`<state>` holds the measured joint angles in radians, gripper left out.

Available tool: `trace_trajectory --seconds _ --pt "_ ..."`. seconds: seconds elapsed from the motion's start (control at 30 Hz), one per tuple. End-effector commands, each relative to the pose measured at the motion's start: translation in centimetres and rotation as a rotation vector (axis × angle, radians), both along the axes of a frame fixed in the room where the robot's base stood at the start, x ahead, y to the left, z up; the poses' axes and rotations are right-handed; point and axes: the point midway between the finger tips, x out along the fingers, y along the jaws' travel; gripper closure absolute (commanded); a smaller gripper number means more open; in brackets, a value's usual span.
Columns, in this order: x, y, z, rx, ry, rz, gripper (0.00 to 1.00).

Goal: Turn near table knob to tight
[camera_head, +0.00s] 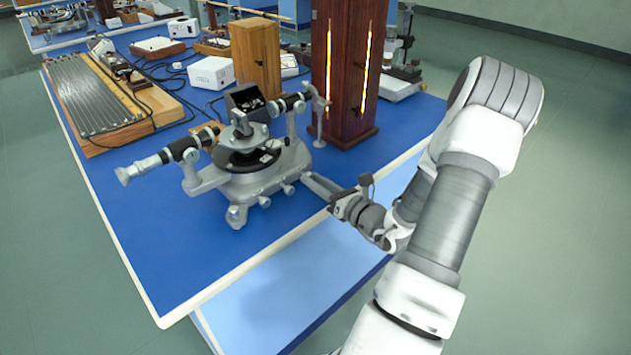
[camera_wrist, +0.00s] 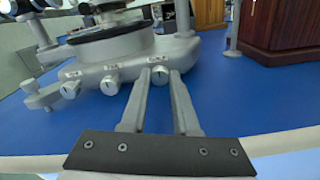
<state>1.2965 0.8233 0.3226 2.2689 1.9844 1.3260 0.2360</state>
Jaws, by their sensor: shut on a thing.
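A grey spectrometer (camera_head: 270,180) stands on the blue bench, and its base (camera_wrist: 128,68) fills the upper left of the wrist view. Small silver knobs line the base edge: a left knob (camera_wrist: 70,90), a middle knob (camera_wrist: 109,85) and a right knob (camera_wrist: 160,76). Each has a small label above it, too small to read. My gripper (camera_wrist: 161,73) reaches in from the front with one finger on each side of the right knob, shut on it. In the head view my gripper (camera_head: 309,178) meets the base's right side. The knob's turn position cannot be told.
A tall dark wooden cabinet (camera_head: 345,60) with glowing slits stands behind the spectrometer to the right. A telescope tube (camera_head: 150,163) sticks out to the left. A grooved metal panel (camera_head: 92,95) lies on the left. The front of the blue bench (camera_head: 190,265) is clear.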

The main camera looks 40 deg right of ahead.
Motion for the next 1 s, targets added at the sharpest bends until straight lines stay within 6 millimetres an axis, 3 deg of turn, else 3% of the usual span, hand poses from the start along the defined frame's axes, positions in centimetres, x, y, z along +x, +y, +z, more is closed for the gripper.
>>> trace_trajectory --seconds 0.43,1.0 --pt "-0.03 0.05 0.39 0.115 0.011 0.001 1.0" --pt "-0.08 0.01 0.46 0.625 0.051 0.0 1.0"
